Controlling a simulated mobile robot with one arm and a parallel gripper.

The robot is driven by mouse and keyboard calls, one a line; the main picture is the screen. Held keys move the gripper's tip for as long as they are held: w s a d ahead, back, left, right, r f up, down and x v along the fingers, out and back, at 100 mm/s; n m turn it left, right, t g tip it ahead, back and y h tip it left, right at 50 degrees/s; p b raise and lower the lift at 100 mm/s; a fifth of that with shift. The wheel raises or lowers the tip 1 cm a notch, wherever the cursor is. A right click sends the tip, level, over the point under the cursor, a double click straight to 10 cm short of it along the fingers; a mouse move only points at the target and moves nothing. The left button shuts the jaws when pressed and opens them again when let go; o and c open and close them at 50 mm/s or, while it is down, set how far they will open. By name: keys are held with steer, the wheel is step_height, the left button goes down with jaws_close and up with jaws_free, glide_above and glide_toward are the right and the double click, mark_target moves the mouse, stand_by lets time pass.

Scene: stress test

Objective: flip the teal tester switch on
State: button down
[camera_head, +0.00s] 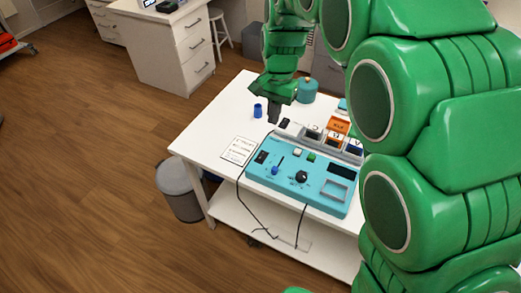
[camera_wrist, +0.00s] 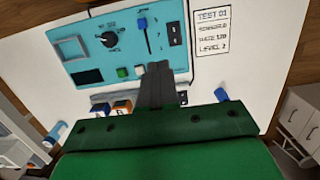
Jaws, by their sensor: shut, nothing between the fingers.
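The teal tester (camera_head: 318,182) lies on the white table, its panel facing up. A black rocker switch (camera_head: 261,157) is at its left end; it also shows in the wrist view (camera_wrist: 175,34). I cannot tell which way the switch is set. The panel also has a slider with a blue knob (camera_head: 275,170), a black dial (camera_head: 301,177) and white and green buttons. My gripper (camera_head: 273,118) is shut and empty, pointing down behind the tester. In the wrist view, the shut fingers (camera_wrist: 159,78) overlap the tester's back edge, apart from the switch.
A printed card (camera_head: 238,150) lies left of the tester. A small blue cylinder (camera_head: 258,111) and a teal canister (camera_head: 306,91) stand farther back. A grey rack with coloured bins (camera_head: 338,127) stands behind the tester. Black cables hang off the table's front. The table's left part (camera_head: 209,137) is clear.

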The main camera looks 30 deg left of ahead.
mark_target(260, 158)
steer(key=shift+a+f, duration=0.25)
steer(key=shift+a, duration=0.5)
steer(key=shift+a+f, duration=0.25)
steer(key=shift+a, duration=0.5)
steer(key=f, duration=0.4)
steer(key=s+f, duration=0.1)
steer(key=f, duration=0.4)
steer(key=s+f, duration=0.1)
steer(key=f, duration=0.4)
